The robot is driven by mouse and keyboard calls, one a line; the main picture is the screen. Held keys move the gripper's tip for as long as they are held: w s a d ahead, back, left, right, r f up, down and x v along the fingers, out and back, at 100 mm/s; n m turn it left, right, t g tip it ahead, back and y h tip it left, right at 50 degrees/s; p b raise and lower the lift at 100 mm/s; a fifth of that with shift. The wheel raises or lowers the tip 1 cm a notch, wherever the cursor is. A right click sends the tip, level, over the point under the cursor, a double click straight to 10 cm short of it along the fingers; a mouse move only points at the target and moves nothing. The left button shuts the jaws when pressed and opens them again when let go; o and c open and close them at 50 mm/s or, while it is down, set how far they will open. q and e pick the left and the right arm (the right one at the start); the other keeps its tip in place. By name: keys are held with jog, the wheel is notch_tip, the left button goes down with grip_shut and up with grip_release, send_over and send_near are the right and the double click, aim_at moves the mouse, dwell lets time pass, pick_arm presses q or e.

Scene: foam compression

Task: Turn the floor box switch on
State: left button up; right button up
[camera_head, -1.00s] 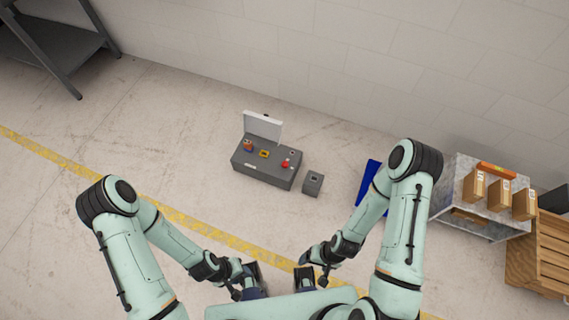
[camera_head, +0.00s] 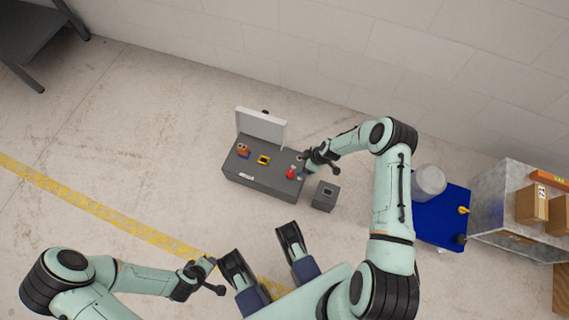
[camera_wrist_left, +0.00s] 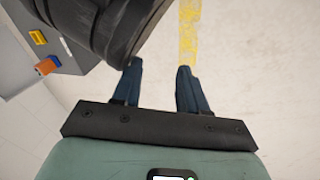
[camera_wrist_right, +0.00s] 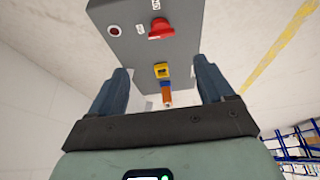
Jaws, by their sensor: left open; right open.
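The grey floor box (camera_head: 255,180) stands on the floor with its pale lid (camera_head: 262,127) raised. A red switch handle (camera_head: 291,172) is on its right end; it also shows in the right wrist view (camera_wrist_right: 160,28). A yellow part (camera_head: 264,160) and an orange-and-blue part (camera_head: 243,150) are further left on the top. My right gripper (camera_head: 312,163) is open and empty, close to the box's right end near the red handle; whether they touch is unclear. My left gripper (camera_wrist_left: 158,82) is open and empty over bare floor, away from the box.
A small grey box (camera_head: 325,196) stands right of the floor box. Further right are a blue platform (camera_head: 425,232) with a white container (camera_head: 429,182), and a shelf with cartons (camera_head: 532,205).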

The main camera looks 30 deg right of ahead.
aim_at(291, 173)
jog(key=b+x, duration=0.4)
jog(key=x, duration=0.7)
jog(key=shift+s+a+f, duration=0.1)
jog(key=shift+a+f, duration=0.05)
jog(key=shift+f, duration=0.15)
pick_arm(q)
jog(key=s+a+f+g, duration=0.1)
jog(key=s+f+g, duration=0.2)
jog(key=s+f, duration=0.3)
jog(key=shift+s+a+f+n+g+b, duration=0.15)
jog(key=shift+s+f+n+g+b, duration=0.25)
jog(key=shift+s, duration=1.7)
pick_arm(e)
jog(key=shift+w+a+f, duration=0.15)
jog(key=shift+w+f, duration=0.1)
jog(key=shift+f, duration=0.3)
pick_arm(q)
jog(key=shift+r, duration=0.15)
pick_arm(e)
jog(key=c, duration=1)
